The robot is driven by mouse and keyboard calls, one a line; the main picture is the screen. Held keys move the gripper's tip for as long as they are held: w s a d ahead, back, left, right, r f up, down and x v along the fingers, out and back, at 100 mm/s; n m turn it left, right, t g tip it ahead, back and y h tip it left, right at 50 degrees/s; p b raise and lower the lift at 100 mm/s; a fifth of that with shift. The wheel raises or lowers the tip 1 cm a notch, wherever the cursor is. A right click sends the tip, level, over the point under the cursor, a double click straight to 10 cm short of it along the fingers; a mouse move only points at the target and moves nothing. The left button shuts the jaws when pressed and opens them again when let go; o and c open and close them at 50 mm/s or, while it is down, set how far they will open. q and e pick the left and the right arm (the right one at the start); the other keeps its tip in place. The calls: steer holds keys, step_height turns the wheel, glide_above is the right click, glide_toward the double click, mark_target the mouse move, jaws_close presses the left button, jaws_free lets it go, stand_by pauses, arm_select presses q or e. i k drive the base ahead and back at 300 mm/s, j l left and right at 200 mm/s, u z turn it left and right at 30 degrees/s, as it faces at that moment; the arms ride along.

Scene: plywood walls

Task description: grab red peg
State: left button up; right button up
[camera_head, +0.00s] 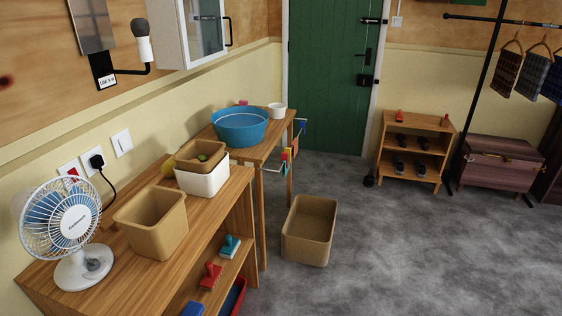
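Several small coloured clips that look like pegs hang on a rail at the right end of the far wooden table. A red one (286,154) is low in this group, close to yellow, blue and green ones. They are small, and I cannot make out their exact shape or how they are fixed. Neither of my grippers is in view.
The near wooden shelf (205,235) bears a white fan (70,228), a tan bin (152,222) and a white box (203,180). Red and teal handled items sit on its lower shelf. A tan bin (309,230) stands on the floor. Open floor lies to the right.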

mark_target(285, 156)
steer(key=i+l+u, duration=0.15)
steer(key=i, duration=0.4)
steer(key=i+l+u, duration=0.15)
steer(key=i+l, duration=0.25)
steer(key=i+l+u, duration=0.15)
steer(key=i+l, duration=0.25)
steer(key=i, duration=0.2)
